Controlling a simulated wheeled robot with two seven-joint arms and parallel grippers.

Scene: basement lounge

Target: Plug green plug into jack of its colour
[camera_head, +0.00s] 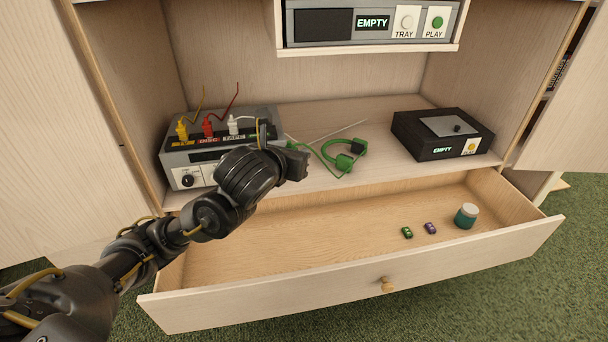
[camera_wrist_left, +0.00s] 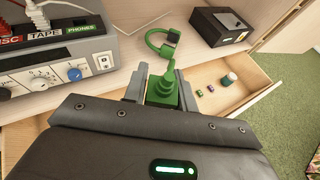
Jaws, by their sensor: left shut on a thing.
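My left gripper (camera_head: 298,162) is shut on the green plug (camera_wrist_left: 165,87), which stands between its fingers in the left wrist view. The gripper is in front of the right end of a grey amplifier (camera_head: 178,156), over the shelf's front edge. I cannot tell whether that spot is the jack. The plug is apart from the amplifier. Green headphones (camera_head: 344,162) lie on the shelf, with a green cord nearby. My right gripper is not in view.
Yellow, red and white plugs (camera_head: 208,127) stand on the amplifier. A black player (camera_head: 432,148) sits at the shelf's right. The open drawer (camera_head: 290,225) below holds two small cars and a jar (camera_head: 466,216). A player (camera_head: 335,22) hangs above.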

